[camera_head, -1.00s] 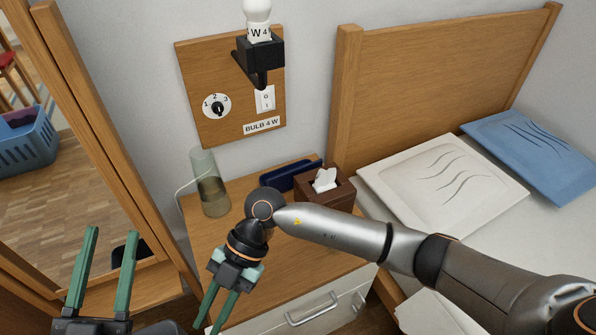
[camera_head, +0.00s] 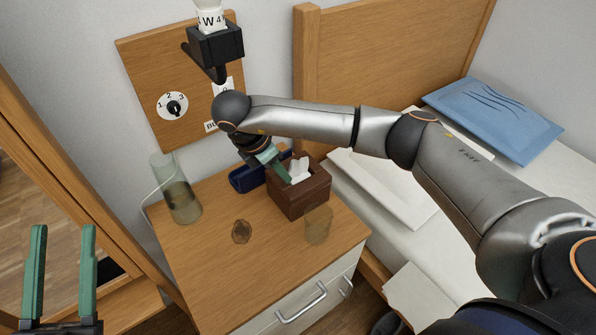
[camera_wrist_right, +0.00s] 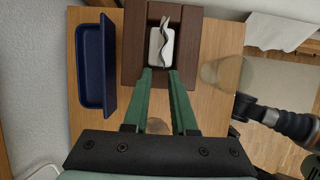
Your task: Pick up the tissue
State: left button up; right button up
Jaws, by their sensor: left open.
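The white tissue (camera_head: 299,168) sticks up from the slot of a dark brown tissue box (camera_head: 307,200) on the nightstand. In the wrist view the tissue (camera_wrist_right: 163,38) stands upright in the box's opening, just beyond the fingertips. My right gripper (camera_head: 279,168) points down beside the tissue, at the box's upper left. Its green fingers (camera_wrist_right: 160,71) are apart with a gap between them, and nothing shows in it. Contact with the box cannot be told. My left gripper (camera_head: 63,230) is open and empty at the far left, away from the nightstand.
A blue tray (camera_head: 246,178) lies left of the box. A translucent glass (camera_head: 318,225) stands in front of it. A bottle (camera_head: 181,202) with liquid stands at the nightstand's left. A brown round item (camera_head: 241,231) lies on the wooden top, whose front left is clear. The bed is at right.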

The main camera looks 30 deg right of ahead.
aim_at(298, 158)
jog(key=shift+w+d, duration=0.15)
jog(key=shift+d, duration=0.45)
jog(key=d, duration=0.4)
jog(key=shift+w+d+b, duration=0.2)
jog(key=shift+w+b, duration=0.05)
jog(key=shift+b, duration=0.1)
jog(key=shift+a+f, duration=0.1)
jog(key=shift+f, duration=0.3)
pick_arm(q)
jog(key=s+r+m+h, duration=0.2)
jog(key=r+h, duration=0.1)
jog(key=s+r+m+h, duration=0.1)
jog(key=shift+s+d+r+m+h, duration=0.1)
jog(key=shift+d+r+m+h, duration=0.15)
jog(key=shift+r+m+h, duration=0.1)
pick_arm(e)
jog(key=shift+f, duration=0.15)
grip_shut()
pick_arm(q)
jog(key=shift+f, duration=0.1)
